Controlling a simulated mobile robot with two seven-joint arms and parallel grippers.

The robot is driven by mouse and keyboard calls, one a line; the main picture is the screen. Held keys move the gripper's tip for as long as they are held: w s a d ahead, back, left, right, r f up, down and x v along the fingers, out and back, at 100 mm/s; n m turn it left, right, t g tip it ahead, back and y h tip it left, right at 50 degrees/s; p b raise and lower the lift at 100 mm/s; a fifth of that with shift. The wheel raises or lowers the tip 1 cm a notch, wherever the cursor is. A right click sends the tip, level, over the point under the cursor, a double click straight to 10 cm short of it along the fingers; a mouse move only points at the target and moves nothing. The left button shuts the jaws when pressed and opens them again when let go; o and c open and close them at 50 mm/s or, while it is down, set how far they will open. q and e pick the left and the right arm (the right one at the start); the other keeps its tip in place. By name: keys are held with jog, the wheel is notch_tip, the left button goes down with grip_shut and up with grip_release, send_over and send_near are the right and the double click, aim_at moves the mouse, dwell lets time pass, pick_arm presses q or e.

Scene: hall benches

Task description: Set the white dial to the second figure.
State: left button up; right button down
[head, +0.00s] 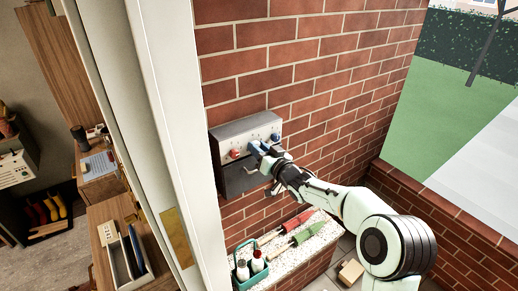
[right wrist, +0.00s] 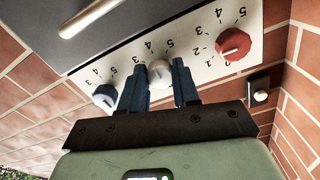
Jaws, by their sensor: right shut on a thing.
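The white dial (right wrist: 160,72) sits on the pale panel of a grey metal box (head: 246,130) on the brick wall. In the right wrist view, the panel appears upside down. My right gripper (right wrist: 159,84) has its two blue fingers on either side of the white dial, shut on it. In the head view, my right gripper (head: 258,148) reaches the front of the box and covers the white dial. Figures around the dial are partly hidden by the fingers, and I cannot tell which one it points to. My left gripper is not in view.
A red dial (right wrist: 233,43) and a blue dial (right wrist: 104,95) flank the white one. A metal bar handle (right wrist: 92,17) stands out from the box's dark front. Below, a ledge holds a teal caddy (head: 242,272) with bottles. A white door frame (head: 180,130) stands left.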

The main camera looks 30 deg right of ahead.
jog(key=c, duration=0.8)
grip_release()
jog(key=shift+s, duration=0.25)
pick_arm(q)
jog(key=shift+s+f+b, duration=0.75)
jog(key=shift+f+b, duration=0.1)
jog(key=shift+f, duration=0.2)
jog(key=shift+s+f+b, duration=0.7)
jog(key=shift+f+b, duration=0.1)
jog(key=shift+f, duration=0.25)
pick_arm(e)
jog(key=shift+s+d, duration=0.15)
jog(key=shift+s, duration=2)
jog(key=shift+s+d, duration=0.2)
jog(key=shift+s, duration=1.95)
jog(key=shift+s+d, duration=0.15)
jog(key=shift+s, duration=2)
